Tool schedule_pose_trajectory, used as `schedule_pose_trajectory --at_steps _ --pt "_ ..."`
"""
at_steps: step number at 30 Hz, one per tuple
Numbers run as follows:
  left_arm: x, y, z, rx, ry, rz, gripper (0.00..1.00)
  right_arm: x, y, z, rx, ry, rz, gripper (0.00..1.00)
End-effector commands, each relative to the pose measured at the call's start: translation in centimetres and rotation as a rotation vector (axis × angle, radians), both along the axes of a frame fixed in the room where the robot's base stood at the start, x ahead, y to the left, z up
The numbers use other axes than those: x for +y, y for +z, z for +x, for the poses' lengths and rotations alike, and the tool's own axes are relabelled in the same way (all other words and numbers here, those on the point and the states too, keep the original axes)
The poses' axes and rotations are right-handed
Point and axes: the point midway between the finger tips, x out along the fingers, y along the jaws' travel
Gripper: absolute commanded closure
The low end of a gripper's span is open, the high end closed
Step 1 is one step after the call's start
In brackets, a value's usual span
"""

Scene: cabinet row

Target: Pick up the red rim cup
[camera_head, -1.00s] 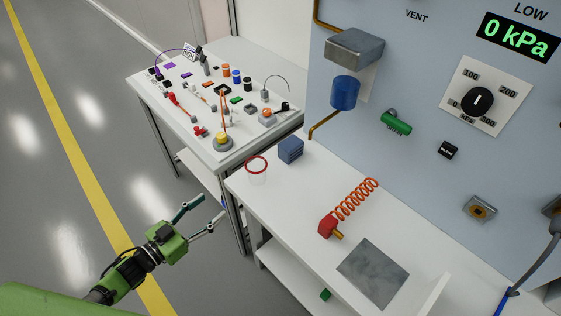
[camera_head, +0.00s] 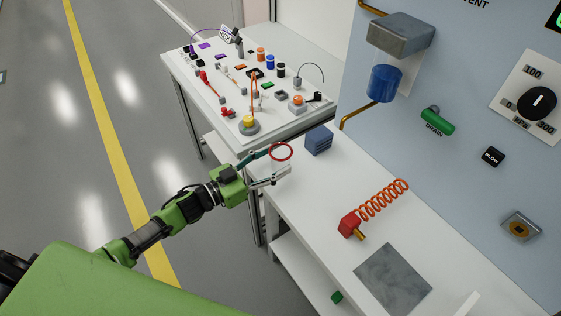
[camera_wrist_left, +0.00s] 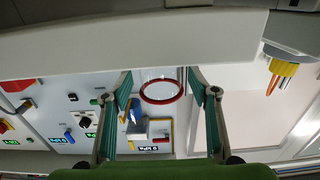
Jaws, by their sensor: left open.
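The red rim cup (camera_head: 281,152) stands at the left end of the white bench. It is clear with a red ring at its rim. My left gripper (camera_head: 280,164) is open, with its two fingers reaching to either side of the cup in the head view. In the left wrist view the red rim cup (camera_wrist_left: 162,91) shows between the two fingertips of my left gripper (camera_wrist_left: 163,82). Whether the fingers touch the cup I cannot tell. My right gripper is not in view.
A blue block (camera_head: 319,140) stands close to the right of the cup. A red tool with an orange coiled hose (camera_head: 383,201) and a grey plate (camera_head: 393,279) lie further along the bench. A second table (camera_head: 215,113) behind holds many small parts.

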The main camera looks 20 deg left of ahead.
Motion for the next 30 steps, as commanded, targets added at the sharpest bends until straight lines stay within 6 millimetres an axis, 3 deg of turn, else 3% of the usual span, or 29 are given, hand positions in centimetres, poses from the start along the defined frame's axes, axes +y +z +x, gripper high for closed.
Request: schedule_pose_trajectory --at_steps 6,13,14,18,30 --pt "-1.5 -0.1 2.0 0.000 0.001 0.000 0.46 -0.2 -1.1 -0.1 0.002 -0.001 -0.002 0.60" --pt "-1.6 -0.1 2.1 0.001 0.001 0.000 0.46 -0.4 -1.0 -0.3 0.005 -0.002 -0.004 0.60" --pt "-1.6 -0.1 2.1 0.001 0.001 0.000 0.51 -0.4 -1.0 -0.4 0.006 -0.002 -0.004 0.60" --pt "-1.6 -0.1 2.1 0.001 0.001 0.000 0.87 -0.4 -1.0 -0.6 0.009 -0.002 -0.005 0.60" --pt "-1.6 0.2 2.1 0.000 0.000 0.000 0.88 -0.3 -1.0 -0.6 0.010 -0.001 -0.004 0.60"
